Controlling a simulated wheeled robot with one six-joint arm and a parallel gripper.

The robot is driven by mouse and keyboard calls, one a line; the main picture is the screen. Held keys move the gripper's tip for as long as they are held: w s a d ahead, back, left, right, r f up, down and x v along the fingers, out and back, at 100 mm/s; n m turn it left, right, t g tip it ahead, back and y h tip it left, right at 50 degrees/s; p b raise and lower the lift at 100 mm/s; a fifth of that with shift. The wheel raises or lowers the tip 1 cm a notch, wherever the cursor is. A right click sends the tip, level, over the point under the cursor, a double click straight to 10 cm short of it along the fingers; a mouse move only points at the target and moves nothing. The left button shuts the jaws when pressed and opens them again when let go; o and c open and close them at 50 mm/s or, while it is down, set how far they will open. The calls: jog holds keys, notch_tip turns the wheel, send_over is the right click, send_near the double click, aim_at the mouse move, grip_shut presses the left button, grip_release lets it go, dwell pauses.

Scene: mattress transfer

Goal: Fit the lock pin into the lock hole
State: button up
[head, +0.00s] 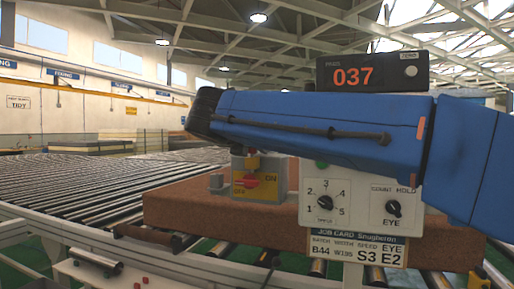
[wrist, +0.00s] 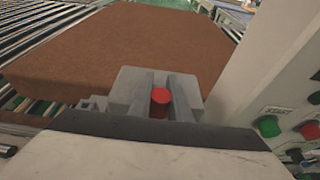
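My gripper (wrist: 160,97) is seen from above in the wrist view, with its grey fingers on either side of a short red cylinder. The cylinder, which looks like the lock pin (wrist: 160,101), shows its round red top between them; its lower part is hidden. In the head view my blue arm crosses the picture, and I cannot make out the gripper there. A grey and yellow switch box (head: 281,179) marked OFF and ON carries a red rotary knob (head: 250,181). I cannot make out the lock hole in either view.
A brown mattress (head: 172,212) lies on the roller conveyor (head: 75,185). A control panel (head: 350,213) with dials and a job card (head: 357,247) stands at the right. In the wrist view, the panel's green button (wrist: 267,127) and red button (wrist: 309,129) are close on the right.

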jog(key=o, duration=0.4)
jog(key=shift+o, duration=0.2)
jog(key=v, duration=1.7)
jog(key=shift+s, duration=0.2)
jog(key=shift+a+r, duration=0.1)
jog(key=shift+a, duration=0.05)
